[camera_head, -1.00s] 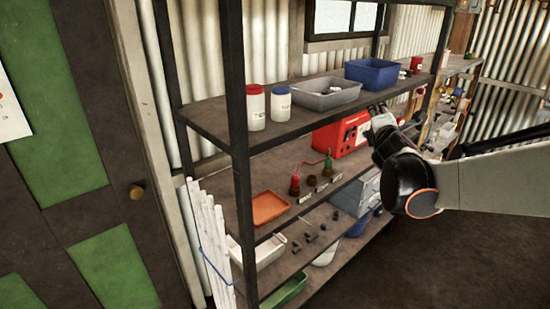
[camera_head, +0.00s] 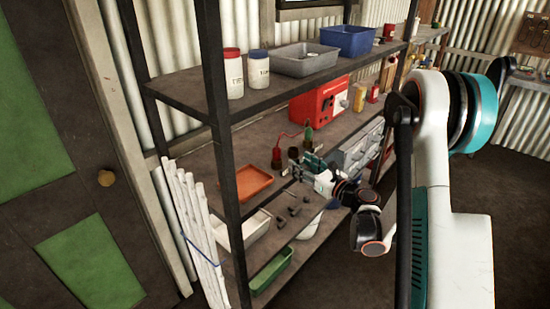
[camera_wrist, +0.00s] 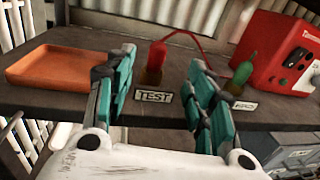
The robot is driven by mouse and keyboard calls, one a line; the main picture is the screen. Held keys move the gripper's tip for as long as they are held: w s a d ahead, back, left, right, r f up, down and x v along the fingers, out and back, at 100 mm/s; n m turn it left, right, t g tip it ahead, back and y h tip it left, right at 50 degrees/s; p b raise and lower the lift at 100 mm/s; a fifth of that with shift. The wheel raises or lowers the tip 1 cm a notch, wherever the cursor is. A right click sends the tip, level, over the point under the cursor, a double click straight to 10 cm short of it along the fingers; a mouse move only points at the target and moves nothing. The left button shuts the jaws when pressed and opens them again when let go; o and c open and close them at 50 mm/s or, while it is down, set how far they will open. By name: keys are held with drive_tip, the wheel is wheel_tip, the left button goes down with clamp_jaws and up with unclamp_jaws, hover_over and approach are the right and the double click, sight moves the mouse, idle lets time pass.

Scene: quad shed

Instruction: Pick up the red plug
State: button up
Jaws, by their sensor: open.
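The red plug (camera_wrist: 157,56) stands upright in a dark socket on the middle shelf, behind a label reading TEST (camera_wrist: 154,97). In the head view the red plug (camera_head: 276,156) is beside the orange tray. My gripper (camera_wrist: 160,72) is open and empty, its teal fingers apart at the shelf's front edge. In the wrist view the red plug appears between the fingers, farther back; I cannot tell the exact gap. My gripper (camera_head: 312,168) also shows in the head view.
The orange tray (camera_wrist: 50,70) lies left of the red plug. A red box with knobs (camera_wrist: 285,48) stands at the right. The upper shelf (camera_head: 190,92) overhangs, and a dark post (camera_head: 222,150) rises at the front left. Grey drawers (camera_head: 355,150) are right of my gripper.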

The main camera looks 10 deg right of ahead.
sight(279, 153)
drive_tip(key=b+x, duration=0.1)
drive_tip(key=x, duration=0.7)
drive_tip(key=shift+w+f+b, duration=0.1)
drive_tip(key=shift+b, duration=0.2)
drive_tip(key=w+a+b, duration=0.1)
drive_tip(key=w+a+f+b, duration=0.1)
drive_tip(key=w, duration=0.1)
drive_tip(key=shift+w+f, duration=0.1)
drive_tip(key=shift+w, duration=0.2)
drive_tip(key=shift+w+a, duration=0.25)
drive_tip(key=shift+w, duration=0.2)
clamp_jaws()
